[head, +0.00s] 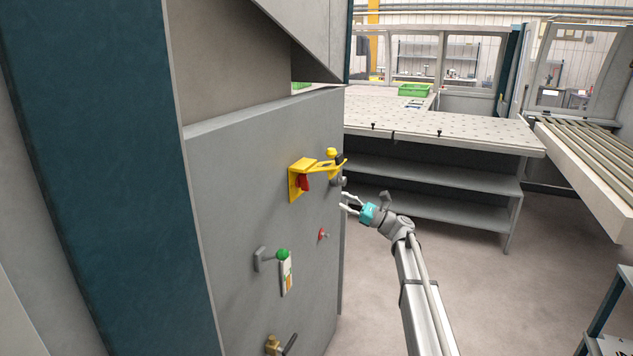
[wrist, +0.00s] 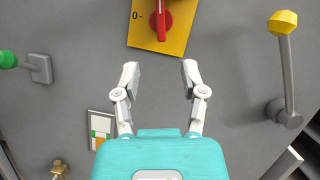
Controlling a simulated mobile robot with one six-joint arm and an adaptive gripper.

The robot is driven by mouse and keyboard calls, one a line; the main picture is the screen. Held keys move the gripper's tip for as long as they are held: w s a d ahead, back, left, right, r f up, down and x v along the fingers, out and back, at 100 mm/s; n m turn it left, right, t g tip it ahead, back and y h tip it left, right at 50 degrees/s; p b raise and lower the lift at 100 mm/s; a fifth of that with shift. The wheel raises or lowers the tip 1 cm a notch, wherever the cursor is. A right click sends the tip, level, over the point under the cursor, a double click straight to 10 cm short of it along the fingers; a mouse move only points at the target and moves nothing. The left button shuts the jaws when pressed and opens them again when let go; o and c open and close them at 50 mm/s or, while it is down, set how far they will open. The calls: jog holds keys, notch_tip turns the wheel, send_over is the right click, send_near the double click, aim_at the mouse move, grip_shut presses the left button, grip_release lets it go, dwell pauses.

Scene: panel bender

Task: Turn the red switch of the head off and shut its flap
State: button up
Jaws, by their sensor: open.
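The red switch (head: 304,183) sits on a yellow plate (head: 294,188) on the grey panel. In the wrist view the red switch (wrist: 161,24) has its handle upright, and a "0" mark shows to its left on the yellow plate (wrist: 181,42). A yellow flap (head: 322,168) stands out from the plate's top in the head view, looking open; it is not visible in the wrist view. My gripper (head: 344,202) is open and empty, in front of the panel. In the wrist view its fingertips (wrist: 160,70) lie just below the plate, apart from the switch.
A lever with a yellow knob (wrist: 283,22) stands to the right of the switch. A green-knobbed lever (head: 283,254), a small tag (head: 286,278), a small red knob (head: 323,234) and a brass valve (head: 274,345) are lower on the panel. Open floor lies right of the panel.

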jog(key=shift+d, duration=0.1)
dwell(0.3)
jog(key=p, duration=0.5)
send_near(303, 182)
jog(key=x, duration=0.8)
jog(key=shift+w+r, duration=0.35)
grip_shut()
